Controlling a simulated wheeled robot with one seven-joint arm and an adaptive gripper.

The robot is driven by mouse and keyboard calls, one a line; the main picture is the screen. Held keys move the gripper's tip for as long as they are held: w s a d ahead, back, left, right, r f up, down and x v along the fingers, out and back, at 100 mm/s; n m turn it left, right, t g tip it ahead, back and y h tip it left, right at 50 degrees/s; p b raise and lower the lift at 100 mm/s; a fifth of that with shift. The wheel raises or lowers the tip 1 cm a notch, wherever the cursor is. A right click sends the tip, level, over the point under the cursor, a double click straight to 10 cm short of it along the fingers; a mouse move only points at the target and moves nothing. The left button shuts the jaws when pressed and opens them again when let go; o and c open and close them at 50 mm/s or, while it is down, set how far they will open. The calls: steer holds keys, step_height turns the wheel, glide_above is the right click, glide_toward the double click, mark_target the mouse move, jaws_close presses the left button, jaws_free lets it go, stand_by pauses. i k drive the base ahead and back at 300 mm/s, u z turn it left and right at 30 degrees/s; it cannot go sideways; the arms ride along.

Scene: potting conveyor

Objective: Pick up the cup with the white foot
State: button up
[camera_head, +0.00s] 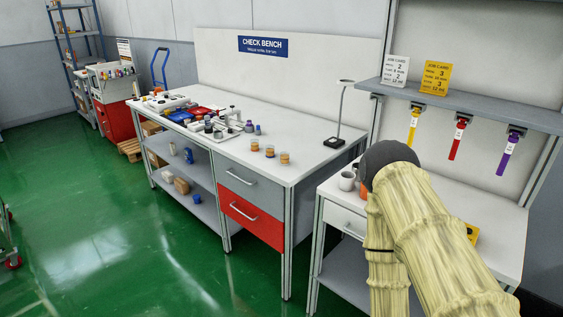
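Three small amber-and-pale cups stand apart near the front right of the check bench: a left one (255,145), a middle one (270,151) and a right one (284,158). Further small dark and purple pieces (249,127) stand behind them to the left. All are too small for me to tell which has a white foot. My arm, in a pale yellow sleeve, rises at the right over the neighbouring bench. My gripper is not visible.
The check bench (310,173) has a grey and a red drawer (250,221). A white mug (347,181) stands on the right-hand bench beside my arm. Green floor (100,240) is clear at left.

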mark_target(284, 156)
steer(key=z, duration=0.1)
steer(key=k, duration=0.4)
steer(key=u, duration=0.45)
steer(key=i, duration=1.35)
steer(key=z, duration=0.65)
